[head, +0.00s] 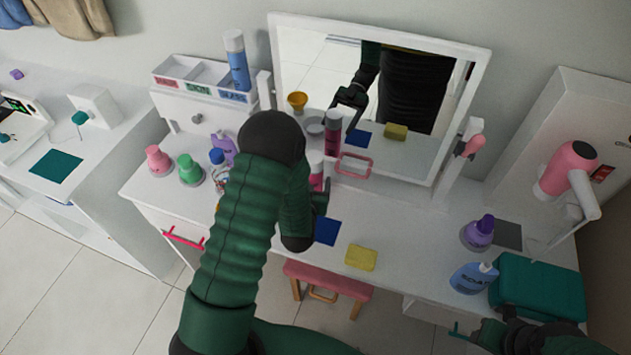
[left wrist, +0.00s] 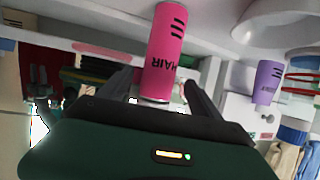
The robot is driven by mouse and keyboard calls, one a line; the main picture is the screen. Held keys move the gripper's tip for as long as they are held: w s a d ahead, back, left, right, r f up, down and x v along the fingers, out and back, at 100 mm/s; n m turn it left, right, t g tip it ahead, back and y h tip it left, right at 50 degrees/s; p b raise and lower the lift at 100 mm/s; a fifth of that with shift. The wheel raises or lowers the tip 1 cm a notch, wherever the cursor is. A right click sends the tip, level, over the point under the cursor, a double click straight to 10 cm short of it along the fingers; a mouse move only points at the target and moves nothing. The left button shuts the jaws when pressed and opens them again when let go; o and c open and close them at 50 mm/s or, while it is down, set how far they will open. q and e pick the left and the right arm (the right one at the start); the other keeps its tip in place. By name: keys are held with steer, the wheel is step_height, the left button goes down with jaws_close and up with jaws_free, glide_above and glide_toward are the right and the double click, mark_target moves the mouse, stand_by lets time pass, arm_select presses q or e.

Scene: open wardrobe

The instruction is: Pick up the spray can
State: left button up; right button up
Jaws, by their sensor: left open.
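A pink spray can (head: 317,172) marked HAIR stands on the white vanity before the mirror, partly hidden by my left arm. In the left wrist view the pink can (left wrist: 165,50) appears upside down, between the two dark fingers. My left gripper (head: 318,198) is open around the can; the left wrist view shows the fingers (left wrist: 160,88) on either side of it. I cannot tell whether they touch it. A blue and grey can (head: 237,60) stands in the tray at the back left. My right gripper (head: 478,338) is at the lower right, its opening unclear.
Several bottles, including a pink one (head: 158,160) and a green one (head: 189,170), stand left of my arm. A blue cloth (head: 327,231) and a yellow sponge (head: 361,257) lie in front. A mirror (head: 410,60) stands behind. A teal case (head: 540,288) is at right.

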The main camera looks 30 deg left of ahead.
mark_target(313, 181)
arm_select(q)
steer(key=x, duration=0.5)
steer(key=shift+s+d+f, duration=0.1)
steer(key=shift+s+f, duration=0.05)
steer(key=shift+f, duration=0.15)
steer(key=shift+s+d+r, duration=0.15)
steer(key=shift+s, duration=0.05)
steer(key=c, duration=0.6)
jaws_close()
